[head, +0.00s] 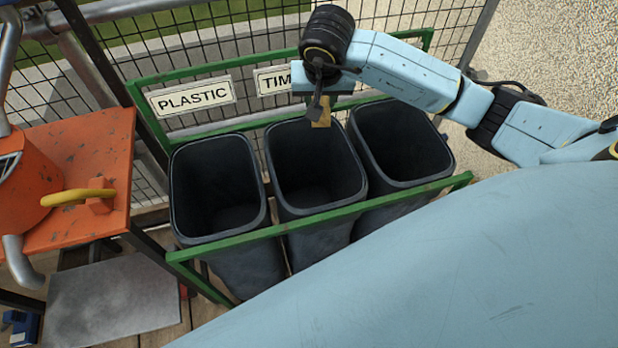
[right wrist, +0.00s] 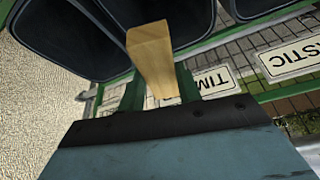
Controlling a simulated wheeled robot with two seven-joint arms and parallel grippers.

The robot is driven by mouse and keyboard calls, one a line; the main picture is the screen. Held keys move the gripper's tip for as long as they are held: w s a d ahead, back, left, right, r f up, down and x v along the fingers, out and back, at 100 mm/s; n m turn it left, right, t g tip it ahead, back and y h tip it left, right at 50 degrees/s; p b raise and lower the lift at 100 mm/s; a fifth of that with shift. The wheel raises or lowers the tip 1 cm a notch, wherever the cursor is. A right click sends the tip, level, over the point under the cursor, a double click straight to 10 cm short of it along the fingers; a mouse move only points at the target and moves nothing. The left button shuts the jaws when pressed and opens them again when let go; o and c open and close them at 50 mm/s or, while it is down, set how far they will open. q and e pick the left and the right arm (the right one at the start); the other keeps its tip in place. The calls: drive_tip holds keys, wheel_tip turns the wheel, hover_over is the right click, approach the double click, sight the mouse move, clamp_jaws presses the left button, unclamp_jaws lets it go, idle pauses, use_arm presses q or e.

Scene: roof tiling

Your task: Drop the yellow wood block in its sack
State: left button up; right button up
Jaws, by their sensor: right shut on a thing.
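The yellow wood block (right wrist: 152,62) is held in my right gripper (head: 319,98). The block also shows in the head view (head: 321,112), hanging below the gripper over the back part of the middle sack (head: 318,205). The middle sack is a dark open-topped bin, and a sign (head: 277,80) behind it reads "TIM", the rest hidden by my gripper. The block looks to be above the sack's rim, clear of its walls. My left gripper is not in view.
A dark bin (head: 219,235) stands to the left, behind it a "PLASTIC" sign (head: 192,97). Another dark bin (head: 402,183) stands to the right. A green frame (head: 325,214) surrounds the bins. An orange table (head: 84,165) with a yellow-handled tool (head: 80,197) is at the left.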

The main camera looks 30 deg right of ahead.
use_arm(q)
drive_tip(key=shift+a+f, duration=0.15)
use_arm(e)
drive_tip(key=shift+f, duration=0.2)
drive_tip(key=o, duration=1.1)
drive_tip(key=shift+c, duration=0.2)
drive_tip(key=shift+r, duration=0.1)
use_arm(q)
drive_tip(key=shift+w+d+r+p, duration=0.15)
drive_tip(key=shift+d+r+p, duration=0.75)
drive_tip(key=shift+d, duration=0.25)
use_arm(e)
drive_tip(key=v, duration=1.3)
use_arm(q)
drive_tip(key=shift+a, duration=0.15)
use_arm(e)
drive_tip(key=shift+s, duration=0.15)
